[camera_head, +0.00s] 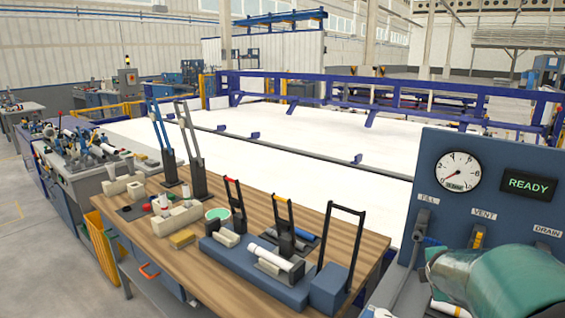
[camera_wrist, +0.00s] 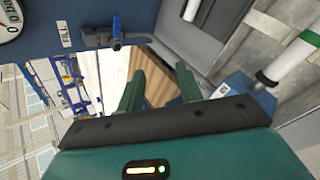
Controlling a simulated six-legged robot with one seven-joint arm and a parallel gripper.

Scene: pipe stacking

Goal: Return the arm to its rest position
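My gripper (camera_wrist: 160,72) shows in the wrist view with its two dark green fingers apart. Nothing sits between them; a wood-grained surface and a bright gap show behind. In the head view, a teal part of my arm (camera_head: 500,275) is at the lower right, in front of the blue panel (camera_head: 480,160). The fingertips cannot be made out in that view.
The panel carries a gauge (camera_head: 458,171), a READY display (camera_head: 528,184) and valves; a blue-handled valve (camera_wrist: 116,32) is near my fingers. The wooden workbench (camera_head: 240,285) holds tools and pipes.

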